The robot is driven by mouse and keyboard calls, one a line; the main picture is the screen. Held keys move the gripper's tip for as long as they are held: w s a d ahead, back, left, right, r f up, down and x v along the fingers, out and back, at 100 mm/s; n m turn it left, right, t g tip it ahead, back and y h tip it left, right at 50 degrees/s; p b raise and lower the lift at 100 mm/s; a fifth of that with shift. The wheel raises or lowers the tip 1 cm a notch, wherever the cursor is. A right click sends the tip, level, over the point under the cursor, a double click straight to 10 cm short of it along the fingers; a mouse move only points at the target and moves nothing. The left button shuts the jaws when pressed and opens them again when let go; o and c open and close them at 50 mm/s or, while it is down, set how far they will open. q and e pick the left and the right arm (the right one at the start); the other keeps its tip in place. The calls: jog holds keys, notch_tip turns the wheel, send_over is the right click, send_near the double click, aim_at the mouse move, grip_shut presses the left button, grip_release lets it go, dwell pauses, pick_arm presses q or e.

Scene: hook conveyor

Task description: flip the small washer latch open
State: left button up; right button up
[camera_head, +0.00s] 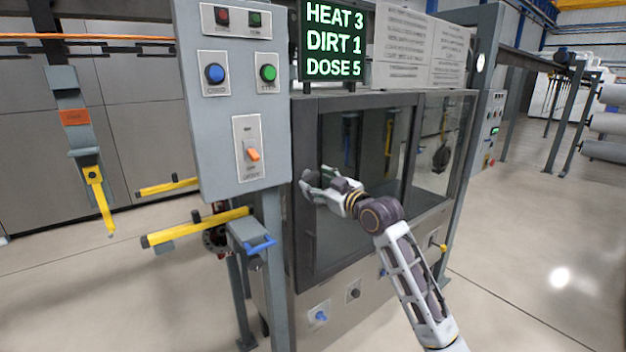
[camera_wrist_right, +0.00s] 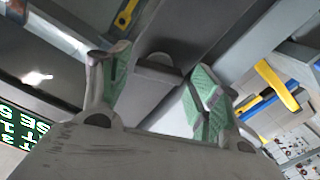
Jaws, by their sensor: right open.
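The washer (camera_head: 305,240) is a grey cabinet with a dark-framed glass door. My right gripper (camera_head: 312,186) is at the left upright of the door frame, its arm reaching in from the lower right. In the right wrist view my right gripper (camera_wrist_right: 160,80) is open, its two green-padded fingers spread apart. A small dark grey tab (camera_wrist_right: 158,66), which looks like the latch, shows between the fingers on a grey frame bar. I cannot tell whether the fingers touch it. In the head view the gripper covers that spot. My left gripper is not in view.
A grey control panel (camera_head: 220,130) with buttons and an orange switch (camera_head: 253,154) stands just left of the gripper. A yellow bar (camera_head: 195,227) and a blue handle (camera_head: 260,246) stick out below it. A display (camera_head: 334,42) is above. Open floor lies right.

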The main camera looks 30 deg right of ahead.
aim_at(309, 177)
jog(key=shift+w+a, duration=0.1)
jog(key=shift+w, duration=1.15)
jog(key=c, duration=0.7)
jog(key=shift+r+m+p, duration=0.1)
jog(key=shift+m+p, duration=0.9)
jog(key=shift+p, duration=0.15)
jog(key=shift+m+p, duration=0.85)
jog(key=shift+m, duration=0.25)
jog(key=shift+c, duration=0.2)
jog(key=shift+o, duration=0.2)
jog(key=shift+a, duration=0.1)
jog(key=o, duration=0.7)
jog(key=shift+s, duration=0.1)
